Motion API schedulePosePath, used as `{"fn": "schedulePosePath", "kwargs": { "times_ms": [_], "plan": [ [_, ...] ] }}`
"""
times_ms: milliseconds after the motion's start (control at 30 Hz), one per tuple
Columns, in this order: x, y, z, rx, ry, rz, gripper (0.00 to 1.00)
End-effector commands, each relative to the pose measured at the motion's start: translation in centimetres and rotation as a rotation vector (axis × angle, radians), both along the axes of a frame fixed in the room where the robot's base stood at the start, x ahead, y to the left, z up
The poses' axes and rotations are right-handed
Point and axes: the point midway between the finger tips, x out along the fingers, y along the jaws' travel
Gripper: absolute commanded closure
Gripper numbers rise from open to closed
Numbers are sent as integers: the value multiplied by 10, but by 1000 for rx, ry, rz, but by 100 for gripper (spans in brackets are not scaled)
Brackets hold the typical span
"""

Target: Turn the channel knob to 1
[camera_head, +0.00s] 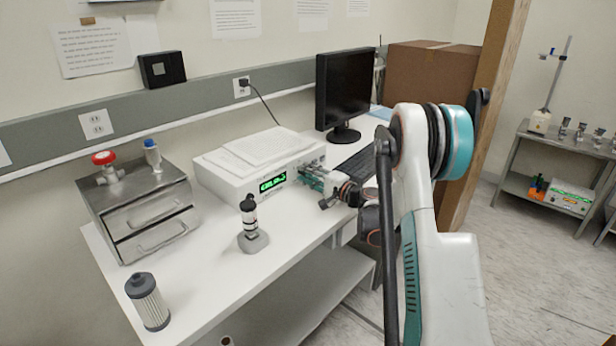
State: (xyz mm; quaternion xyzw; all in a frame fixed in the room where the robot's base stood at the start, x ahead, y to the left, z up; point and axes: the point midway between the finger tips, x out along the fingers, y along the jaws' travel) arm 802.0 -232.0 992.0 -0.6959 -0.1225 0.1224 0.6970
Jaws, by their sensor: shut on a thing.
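A white instrument box (226,184) stands on the white bench, with papers (262,148) lying on top. Its front has a lit green display (272,183); I cannot read the digits surely. My gripper (312,176) is at the right part of this front panel, its fingers against the panel controls. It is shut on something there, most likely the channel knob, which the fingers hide. The knob's setting cannot be seen.
A small bottle on a grey stand (251,240) is on the bench left of my gripper. A metal drawer box (140,215) and a ribbed filter (148,302) are farther left. A monitor (345,88) and keyboard (362,162) stand behind my gripper.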

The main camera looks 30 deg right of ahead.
Motion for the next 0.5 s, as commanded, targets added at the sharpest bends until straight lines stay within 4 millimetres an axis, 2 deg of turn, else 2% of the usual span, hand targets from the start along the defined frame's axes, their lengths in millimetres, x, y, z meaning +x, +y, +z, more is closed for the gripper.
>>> {"fn": "schedulePosePath", "kwargs": {
  "times_ms": [500],
  "plan": [
    [-1, 1, -1, -80, -27, 1, 100]
  ]
}}
